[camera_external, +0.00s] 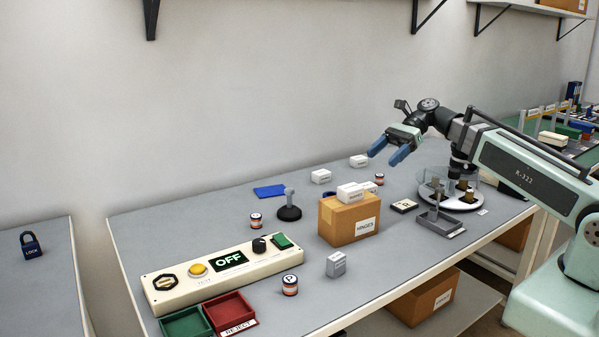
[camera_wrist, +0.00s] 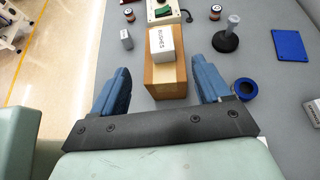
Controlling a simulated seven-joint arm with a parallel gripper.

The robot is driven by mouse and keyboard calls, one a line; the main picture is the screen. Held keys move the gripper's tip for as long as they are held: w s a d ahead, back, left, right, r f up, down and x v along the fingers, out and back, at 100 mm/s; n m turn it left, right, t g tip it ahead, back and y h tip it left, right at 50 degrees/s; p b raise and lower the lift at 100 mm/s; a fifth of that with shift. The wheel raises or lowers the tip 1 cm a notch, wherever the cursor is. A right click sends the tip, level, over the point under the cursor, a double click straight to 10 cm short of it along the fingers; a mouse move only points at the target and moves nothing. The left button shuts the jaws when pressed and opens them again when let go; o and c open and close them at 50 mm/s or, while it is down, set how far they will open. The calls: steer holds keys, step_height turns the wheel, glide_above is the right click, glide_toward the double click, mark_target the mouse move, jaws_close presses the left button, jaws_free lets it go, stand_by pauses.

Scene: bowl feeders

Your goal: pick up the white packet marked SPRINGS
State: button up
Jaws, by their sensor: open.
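Several small white packets are in view, and I cannot read SPRINGS on any of them. One white packet (camera_external: 350,192) lies on top of the cardboard box marked HINGES (camera_external: 349,222); in the wrist view its print (camera_wrist: 162,44) looks like BUSHES. Two more lie on the bench behind the box, a nearer packet (camera_external: 320,176) and a farther packet (camera_external: 358,161). A labelled packet (camera_wrist: 313,114) is cut off at the right edge of the wrist view. A greyer packet (camera_external: 336,264) stands at the front. My gripper (camera_external: 388,151) is open and empty, above the bench behind the box.
A black-based stand (camera_external: 289,210) and a blue mat (camera_external: 269,190) are left of the box. A control panel marked OFF (camera_external: 218,271), a green tray (camera_external: 187,325) and a red tray (camera_external: 230,311) are at front left. A round fixture (camera_external: 450,197) is at right.

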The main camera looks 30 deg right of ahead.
steer(key=w+a+f+n+g+h, duration=0.15)
steer(key=w+a, duration=0.25)
steer(key=w, duration=0.6)
steer(key=w+a+h, duration=0.2)
steer(key=w+a, duration=0.2)
steer(key=w, duration=0.6)
steer(key=t+h, duration=0.2)
steer(key=h, duration=0.7)
glide_above(321, 172)
step_height(321, 172, down, 3)
steer(key=shift+m+g, duration=0.25)
steer(key=shift+m, duration=0.1)
step_height(321, 172, down, 9)
steer(key=shift+w+a+r, duration=0.15)
steer(key=shift+d+f, duration=0.15)
steer(key=shift+f, duration=1.15)
steer(key=shift+d+f, duration=0.1)
steer(key=shift+f, duration=1.2)
steer(key=c, duration=1.1)
